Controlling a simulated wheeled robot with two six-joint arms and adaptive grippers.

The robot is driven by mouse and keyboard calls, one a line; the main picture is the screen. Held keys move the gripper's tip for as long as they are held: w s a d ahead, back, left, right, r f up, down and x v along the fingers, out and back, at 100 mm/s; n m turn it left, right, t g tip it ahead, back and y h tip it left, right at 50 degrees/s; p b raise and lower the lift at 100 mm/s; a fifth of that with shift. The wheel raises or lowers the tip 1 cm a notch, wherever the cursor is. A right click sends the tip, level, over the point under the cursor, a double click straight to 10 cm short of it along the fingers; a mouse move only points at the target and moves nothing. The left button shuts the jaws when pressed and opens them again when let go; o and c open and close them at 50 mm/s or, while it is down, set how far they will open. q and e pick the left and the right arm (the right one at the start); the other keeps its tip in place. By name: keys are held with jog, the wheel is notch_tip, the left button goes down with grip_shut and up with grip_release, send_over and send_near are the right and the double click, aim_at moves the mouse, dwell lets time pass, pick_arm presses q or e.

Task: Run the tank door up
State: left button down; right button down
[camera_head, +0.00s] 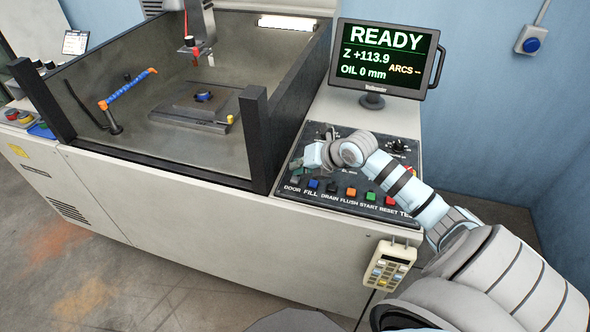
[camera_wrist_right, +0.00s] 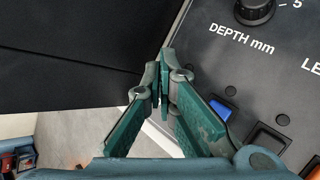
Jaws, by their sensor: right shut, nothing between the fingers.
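The tank (camera_head: 215,75) stands open at the front. No raised panel shows between its two black corner posts, and a low black strip (camera_head: 150,165) runs along the front edge. The control panel (camera_head: 345,197) lies right of the tank, with a DOOR label at its front left corner. The control for that label is hidden or too small to tell. My right gripper (camera_head: 311,158) is over the panel's left part, its fingers shut and empty. In the right wrist view its fingertips (camera_wrist_right: 161,70) meet beside the panel's edge, left of a blue button (camera_wrist_right: 222,108). My left gripper is not in view.
A monitor (camera_head: 383,60) behind the panel reads READY, Z +113.9, OIL 0 mm. A row of coloured buttons, including an orange one (camera_head: 351,192), runs along the panel's front. A handheld pendant (camera_head: 389,265) hangs below. A blue hose (camera_head: 128,88) and worktable (camera_head: 195,108) are inside the tank.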

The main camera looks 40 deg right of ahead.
dwell(0.6)
jog(key=shift+f, duration=0.45)
